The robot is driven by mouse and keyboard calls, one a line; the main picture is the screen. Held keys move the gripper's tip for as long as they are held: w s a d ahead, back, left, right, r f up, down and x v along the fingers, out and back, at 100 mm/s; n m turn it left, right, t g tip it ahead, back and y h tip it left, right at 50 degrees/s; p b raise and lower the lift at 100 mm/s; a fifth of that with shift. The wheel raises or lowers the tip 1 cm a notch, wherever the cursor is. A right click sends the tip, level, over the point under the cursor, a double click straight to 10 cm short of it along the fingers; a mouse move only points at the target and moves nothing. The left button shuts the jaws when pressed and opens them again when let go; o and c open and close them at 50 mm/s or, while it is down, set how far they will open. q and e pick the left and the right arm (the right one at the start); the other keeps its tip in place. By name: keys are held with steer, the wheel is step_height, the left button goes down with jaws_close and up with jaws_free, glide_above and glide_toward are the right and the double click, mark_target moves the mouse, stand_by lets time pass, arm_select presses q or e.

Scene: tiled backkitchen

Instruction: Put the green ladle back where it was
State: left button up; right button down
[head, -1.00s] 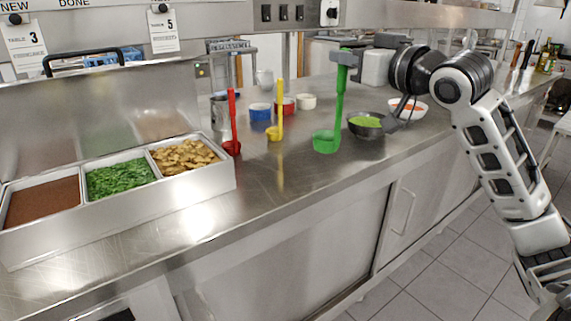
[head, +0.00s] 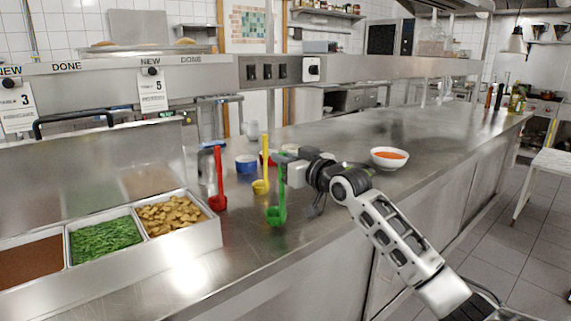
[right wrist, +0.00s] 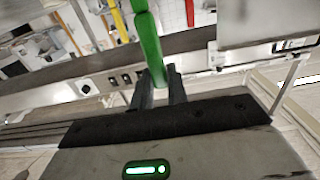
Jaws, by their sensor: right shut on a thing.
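The green ladle (head: 281,200) is upright in the head view, cup down, just right of the yellow ladle (head: 265,165). My right gripper (head: 284,172) is shut on its handle near the top. Whether its cup touches the counter I cannot tell. In the right wrist view the green handle (right wrist: 148,40) runs between the fingers (right wrist: 158,92). The red ladle (head: 218,180) stands further left, near the tray of food pans. My left gripper is not in view.
A metal holder (head: 215,240) with brown, green and tan food pans stands at the left. A blue cup (head: 246,164) is behind the ladles. A white bowl of orange food (head: 389,157) sits beyond my arm. The counter (head: 450,140) is clear at the right.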

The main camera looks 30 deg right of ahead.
steer(key=shift+f, duration=0.75)
steer(key=c, duration=1.4)
jaws_free()
steer(key=shift+f, duration=0.15)
steer(key=shift+o, duration=0.2)
